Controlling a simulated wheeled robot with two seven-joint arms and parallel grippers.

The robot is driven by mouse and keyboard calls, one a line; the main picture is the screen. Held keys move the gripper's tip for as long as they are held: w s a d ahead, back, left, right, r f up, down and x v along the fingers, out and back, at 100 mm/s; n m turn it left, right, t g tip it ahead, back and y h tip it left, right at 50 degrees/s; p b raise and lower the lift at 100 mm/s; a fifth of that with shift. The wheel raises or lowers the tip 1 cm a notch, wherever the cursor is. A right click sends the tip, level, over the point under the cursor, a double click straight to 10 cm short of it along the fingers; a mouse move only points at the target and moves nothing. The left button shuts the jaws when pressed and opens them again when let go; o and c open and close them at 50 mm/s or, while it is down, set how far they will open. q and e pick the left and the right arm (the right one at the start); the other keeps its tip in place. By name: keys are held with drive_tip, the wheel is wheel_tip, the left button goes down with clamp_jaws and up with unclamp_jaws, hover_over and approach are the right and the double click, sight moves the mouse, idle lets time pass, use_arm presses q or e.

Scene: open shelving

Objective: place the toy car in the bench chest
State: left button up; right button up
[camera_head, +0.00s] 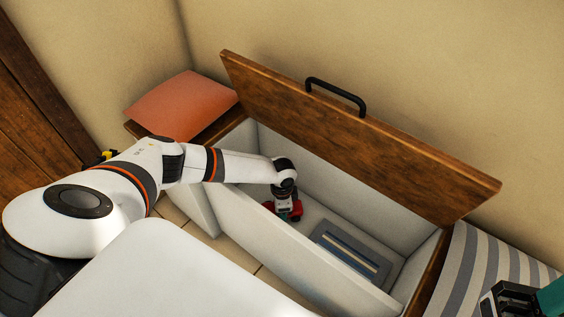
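The bench chest (238,226) is white inside and out, with its brown wooden lid (330,118) raised. My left arm comes in from the left over the front wall. My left gripper (284,208) points down inside the chest, at the toy car. The red toy car (295,213), with dark wheels, is low in the left part of the chest. The gripper covers part of the car. The fingers are too small and hidden to tell whether they are shut on it or whether the car touches the floor.
A blue-grey flat item with pale stripes (334,238) lies on the chest floor to the right. An orange cushion (182,103) is left of the opening, a striped cushion (468,262) right. A dark and teal object (549,297) is cut off at bottom right. The black lid handle (337,91) sticks up.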

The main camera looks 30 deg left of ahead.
use_arm(q)
drive_tip(key=shift+r, duration=0.15)
drive_tip(key=o, duration=0.6)
drive_tip(key=shift+f, duration=0.2)
drive_tip(key=shift+c, duration=0.2)
drive_tip(key=o, duration=0.4)
drive_tip(key=shift+o, duration=0.2)
drive_tip(key=shift+r, duration=0.1)
